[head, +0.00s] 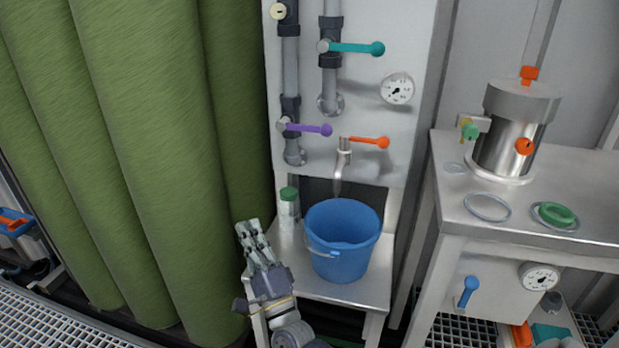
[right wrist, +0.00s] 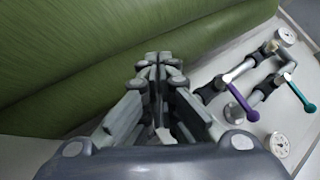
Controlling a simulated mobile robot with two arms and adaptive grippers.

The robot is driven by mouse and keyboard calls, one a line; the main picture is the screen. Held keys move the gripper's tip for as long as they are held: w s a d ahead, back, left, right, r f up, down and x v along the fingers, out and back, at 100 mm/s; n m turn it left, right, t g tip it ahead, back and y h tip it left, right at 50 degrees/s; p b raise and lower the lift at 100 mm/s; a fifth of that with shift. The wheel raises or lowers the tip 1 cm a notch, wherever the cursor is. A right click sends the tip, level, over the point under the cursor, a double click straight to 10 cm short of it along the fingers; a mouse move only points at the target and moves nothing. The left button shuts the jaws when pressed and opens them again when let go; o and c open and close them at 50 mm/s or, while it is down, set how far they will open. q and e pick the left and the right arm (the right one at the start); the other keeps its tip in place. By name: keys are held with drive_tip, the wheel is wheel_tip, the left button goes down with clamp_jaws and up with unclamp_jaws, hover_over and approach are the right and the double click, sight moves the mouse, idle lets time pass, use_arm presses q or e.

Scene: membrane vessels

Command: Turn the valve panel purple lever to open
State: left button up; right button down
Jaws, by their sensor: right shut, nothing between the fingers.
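The purple lever (head: 309,128) is on the lower left pipe of the valve panel (head: 364,130) in the head view. It points right, roughly level and across the upright pipe. In the right wrist view the purple lever (right wrist: 240,103) is right of the fingers, with its round knob toward the camera. My right gripper (head: 249,229) is below and left of the lever, apart from it, in front of the shelf's left edge. Its fingers (right wrist: 158,62) are shut with nothing between them. My left gripper is not in view.
A teal lever (head: 357,48) is above the purple one, and an orange tap lever (head: 368,142) is to its right. A blue bucket (head: 343,245) and a green-capped bottle (head: 289,208) stand on the shelf below. Green curtain-like folds (head: 140,150) fill the left. A steel table (head: 450,200) is at right.

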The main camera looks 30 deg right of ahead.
drive_tip(key=s+d+r+m+g+h+b, duration=0.15)
drive_tip(key=d+r+m+h, duration=0.45)
drive_tip(key=m+h, duration=0.65)
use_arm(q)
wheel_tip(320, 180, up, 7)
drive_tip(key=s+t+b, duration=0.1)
use_arm(e)
drive_tip(key=m+g+h, duration=0.6)
drive_tip(key=m, duration=0.6)
approach(304, 128)
drive_tip(key=w+d+r, duration=0.2)
drive_tip(key=w+d, duration=0.1)
drive_tip(key=d, duration=0.3)
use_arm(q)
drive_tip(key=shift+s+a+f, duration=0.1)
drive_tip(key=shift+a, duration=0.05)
use_arm(e)
drive_tip(key=shift+w+t, duration=0.15)
drive_tip(key=shift+t, duration=0.3)
